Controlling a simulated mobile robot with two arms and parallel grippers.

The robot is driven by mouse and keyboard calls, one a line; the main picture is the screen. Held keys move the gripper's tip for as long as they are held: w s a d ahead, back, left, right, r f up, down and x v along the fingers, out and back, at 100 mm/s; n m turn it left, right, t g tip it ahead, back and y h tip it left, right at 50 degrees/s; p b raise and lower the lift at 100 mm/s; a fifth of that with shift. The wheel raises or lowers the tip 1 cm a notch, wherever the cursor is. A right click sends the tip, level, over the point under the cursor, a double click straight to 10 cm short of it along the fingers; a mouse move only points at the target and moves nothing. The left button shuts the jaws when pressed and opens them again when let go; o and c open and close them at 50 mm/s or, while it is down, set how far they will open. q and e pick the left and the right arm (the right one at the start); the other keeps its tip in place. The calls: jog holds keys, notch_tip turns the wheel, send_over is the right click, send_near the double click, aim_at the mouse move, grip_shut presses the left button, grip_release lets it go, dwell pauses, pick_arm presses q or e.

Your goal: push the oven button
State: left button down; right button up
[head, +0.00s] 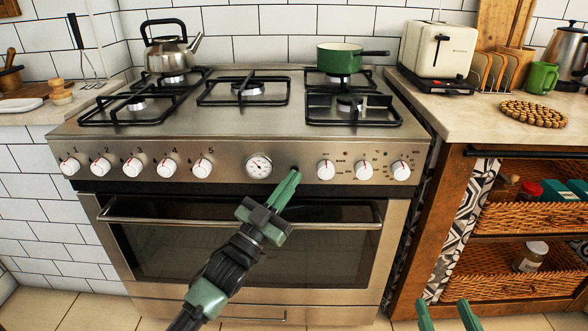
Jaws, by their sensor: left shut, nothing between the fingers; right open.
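The steel oven (240,190) stands in the middle, with a front panel of white knobs and a round dial (259,167). My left gripper (291,176) is shut and empty. Its fingertips are at the lower part of the panel, between the dial and the knob (326,170) to its right. Whether they touch the panel I cannot tell. I cannot make out a separate button there; the fingertips cover that spot. The oven door (150,240) is shut below. My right gripper (448,306) is open and empty at the bottom right, away from the oven.
A kettle (170,50) and a green pot (339,62) stand on the burners. The oven handle (150,219) sticks out below the panel. At right, a counter (440,105) holds a toaster (438,50) above shelves with wicker baskets (510,215). Tiled floor shows at bottom left.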

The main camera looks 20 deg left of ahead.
pick_arm(q)
jog(key=shift+s, duration=0.1)
pick_arm(e)
jog(key=shift+s+d+f+g, duration=0.15)
jog(key=shift+f+g, duration=0.15)
jog(key=shift+f, duration=0.3)
pick_arm(q)
jog(key=shift+s, duration=0.15)
jog(key=s+p, duration=0.1)
jog(key=s+d+p, duration=0.1)
jog(key=s, duration=0.1)
jog(key=s+p, duration=0.1)
jog(key=s, duration=0.1)
jog(key=shift+s+d, duration=0.25)
jog(key=shift+d, duration=0.1)
pick_arm(e)
jog(key=s+d+f+g+h, duration=0.2)
jog(key=s+d+f+g, duration=0.2)
jog(key=s+f+g, duration=0.4)
notch_tip(320, 180, down, 4)
jog(key=shift+s+f+g+h, duration=0.1)
jog(key=shift+s+g+h, duration=0.2)
jog(key=shift+s+h, duration=0.15)
dwell(0.3)
